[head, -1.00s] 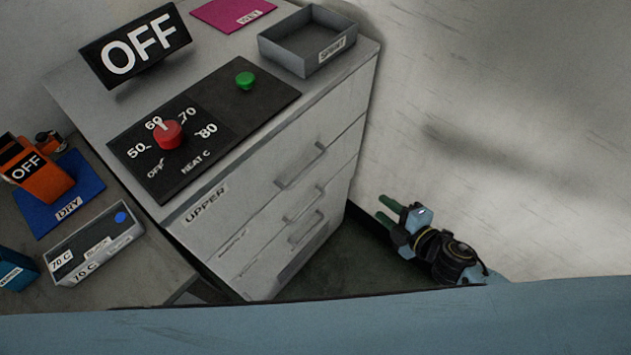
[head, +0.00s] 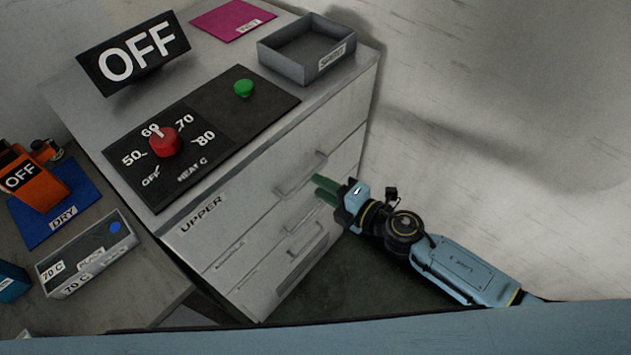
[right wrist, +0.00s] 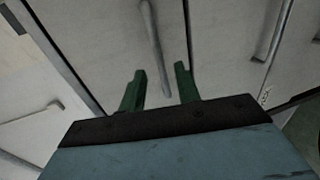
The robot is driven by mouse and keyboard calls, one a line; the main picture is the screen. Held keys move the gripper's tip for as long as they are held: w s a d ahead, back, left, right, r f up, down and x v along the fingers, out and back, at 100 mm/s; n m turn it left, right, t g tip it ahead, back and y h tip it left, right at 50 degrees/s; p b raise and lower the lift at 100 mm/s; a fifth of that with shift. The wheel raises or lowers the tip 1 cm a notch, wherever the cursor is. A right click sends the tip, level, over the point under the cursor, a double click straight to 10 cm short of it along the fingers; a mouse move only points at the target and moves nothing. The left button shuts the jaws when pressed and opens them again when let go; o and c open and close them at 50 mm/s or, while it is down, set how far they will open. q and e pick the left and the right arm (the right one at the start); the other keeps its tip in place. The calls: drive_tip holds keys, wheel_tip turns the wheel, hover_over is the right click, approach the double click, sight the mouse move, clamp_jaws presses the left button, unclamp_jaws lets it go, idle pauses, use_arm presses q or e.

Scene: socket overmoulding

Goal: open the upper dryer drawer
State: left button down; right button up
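The upper dryer drawer (head: 240,208) is the top front of the grey cabinet, marked UPPER, and looks closed. Its bar handle (head: 297,180) runs along the right part of the front. My right gripper (head: 319,186) is just in front of this handle, its green fingers pointing at the drawer front. In the right wrist view, the two fingers (right wrist: 158,80) are apart with nothing between them held; a bar handle (right wrist: 153,45) runs in line with the gap. I cannot tell whether the fingers touch it. My left gripper is out of view.
Lower drawers with handles (head: 305,242) sit below. The cabinet top carries an OFF sign (head: 135,52), a red heat knob (head: 164,142), a green button (head: 244,88) and a SPRINT-like labelled grey tray (head: 309,72). A wall (head: 500,140) stands to the right.

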drive_tip(key=shift+x, duration=1.4)
drive_tip(key=shift+c, duration=0.4)
clamp_jaws()
